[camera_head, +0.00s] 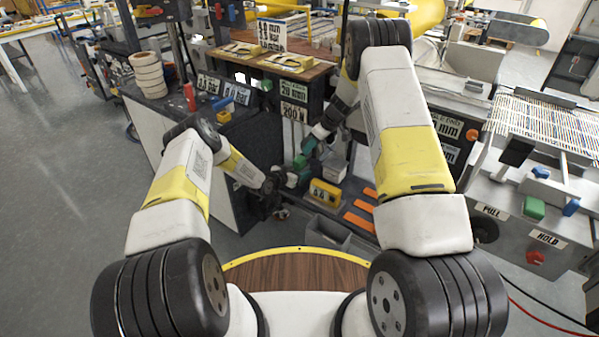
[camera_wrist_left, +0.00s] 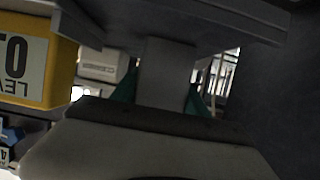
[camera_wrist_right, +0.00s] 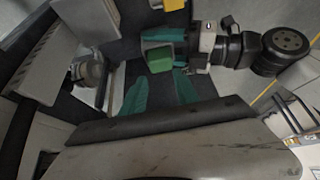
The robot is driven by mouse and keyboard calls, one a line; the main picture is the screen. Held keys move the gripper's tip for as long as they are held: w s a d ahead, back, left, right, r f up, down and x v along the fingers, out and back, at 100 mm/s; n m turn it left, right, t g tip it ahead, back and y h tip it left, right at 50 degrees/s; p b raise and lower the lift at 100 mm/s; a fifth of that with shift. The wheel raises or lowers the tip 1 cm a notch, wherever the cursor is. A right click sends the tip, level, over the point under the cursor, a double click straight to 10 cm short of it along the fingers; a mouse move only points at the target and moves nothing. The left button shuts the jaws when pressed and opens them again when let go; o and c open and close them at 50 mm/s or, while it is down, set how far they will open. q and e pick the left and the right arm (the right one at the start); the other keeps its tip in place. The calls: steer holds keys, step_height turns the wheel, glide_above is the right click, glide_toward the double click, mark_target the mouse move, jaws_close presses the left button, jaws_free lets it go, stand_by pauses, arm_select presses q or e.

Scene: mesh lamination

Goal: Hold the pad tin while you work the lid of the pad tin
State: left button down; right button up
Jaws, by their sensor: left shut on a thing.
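My left gripper (camera_head: 294,178) is low in the middle of the head view. In the right wrist view my left gripper (camera_wrist_right: 165,42) has its teal fingers shut around a small green block (camera_wrist_right: 160,59), which looks like the pad tin. In the left wrist view its teal fingers flank a shaded grey shape (camera_wrist_left: 166,75), too dark to make out in detail. My right gripper (camera_head: 306,155) is just above and beyond the left one. In the right wrist view its teal fingers (camera_wrist_right: 160,90) are apart with nothing between them, short of the green block. I cannot make out the lid separately.
A yellow labelled box (camera_head: 325,193) stands on the low shelf beside the grippers; it also shows in the left wrist view (camera_wrist_left: 35,62). Orange strips (camera_head: 358,222) lie to its right.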

stand_by(0.3)
steer(key=o, duration=0.3)
steer(key=shift+o, duration=1.1)
steer(key=shift+s+a+n, duration=0.1)
steer(key=shift+a+n, duration=0.2)
steer(key=n+h, duration=0.7)
steer(key=n, duration=1)
glide_toward(299, 159)
steer(key=x, duration=1)
steer(key=shift+d+f, duration=0.1)
steer(key=shift+f, duration=0.1)
steer(key=shift+c, duration=0.4)
